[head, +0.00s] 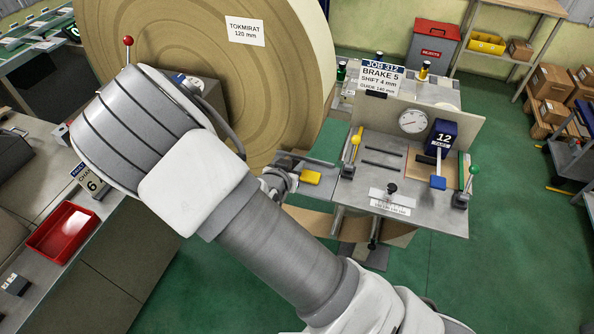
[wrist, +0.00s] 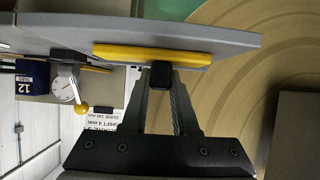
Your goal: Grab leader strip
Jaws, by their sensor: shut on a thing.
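My gripper shows in the wrist view (wrist: 160,77), its two dark fingers closed together at a black block just below a yellow bar (wrist: 150,54). The bar lies across the edge of a grey plate. In the head view the yellow piece (head: 310,177) sits at the left side of the machine, and most of my gripper is hidden behind my arm. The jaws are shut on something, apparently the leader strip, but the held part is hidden. A brown sheet (head: 311,222) shows below the plate. The large tan roll (head: 285,70) stands behind my arm.
The machine table (head: 425,215) holds a dial (head: 412,121), a blue block marked 12 (head: 442,137) and knobbed levers (head: 472,180). A red tray (head: 64,232) lies on the left bench.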

